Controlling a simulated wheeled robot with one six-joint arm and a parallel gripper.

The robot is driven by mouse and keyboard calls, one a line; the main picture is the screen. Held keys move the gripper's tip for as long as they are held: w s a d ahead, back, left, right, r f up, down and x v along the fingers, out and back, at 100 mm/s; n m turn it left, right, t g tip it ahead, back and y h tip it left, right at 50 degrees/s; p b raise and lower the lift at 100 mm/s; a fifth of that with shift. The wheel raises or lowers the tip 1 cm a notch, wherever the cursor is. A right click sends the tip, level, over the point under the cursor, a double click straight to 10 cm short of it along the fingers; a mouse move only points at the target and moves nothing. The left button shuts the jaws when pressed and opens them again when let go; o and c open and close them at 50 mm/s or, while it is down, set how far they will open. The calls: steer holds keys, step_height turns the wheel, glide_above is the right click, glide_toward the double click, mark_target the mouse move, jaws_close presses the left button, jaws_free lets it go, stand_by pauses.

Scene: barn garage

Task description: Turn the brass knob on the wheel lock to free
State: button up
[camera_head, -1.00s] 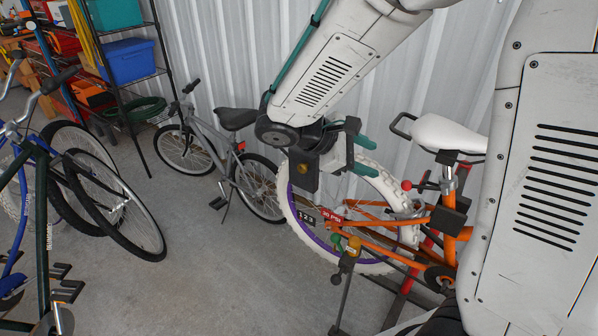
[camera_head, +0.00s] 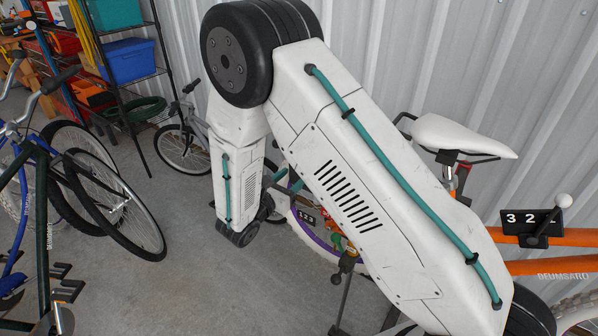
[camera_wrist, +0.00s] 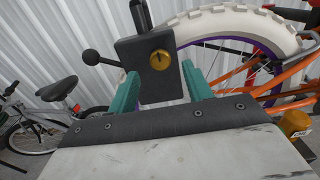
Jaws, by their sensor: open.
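The wheel lock (camera_wrist: 148,88) is a dark box in the middle of the wrist view, with a ball-ended rod on its left and a dark post on top. The round brass knob (camera_wrist: 160,60) is on its near face; I cannot read its setting. My gripper (camera_wrist: 160,76) is open, with one teal finger low on each side of the lock. The knob is above and between the fingertips, with nothing closed on it. I cannot tell how far the fingers reach in depth. In the head view, my arm hides the lock and knob; the teal fingers (camera_head: 284,188) show partly.
An orange bicycle (camera_wrist: 298,78) with a white tyre (camera_wrist: 235,22) stands close behind the lock. A yellow fitting (camera_wrist: 295,122) is at right. A grey bicycle (camera_wrist: 40,118) is at left. Other bicycles (camera_head: 112,208) stand farther left in the head view. The corrugated wall (camera_head: 400,50) is behind.

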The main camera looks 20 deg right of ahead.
steer(key=shift+x, duration=2.2)
steer(key=c, duration=1)
steer(key=shift+o, duration=0.2)
steer(key=shift+a+m, duration=0.1)
steer(key=shift+m, duration=8.8)
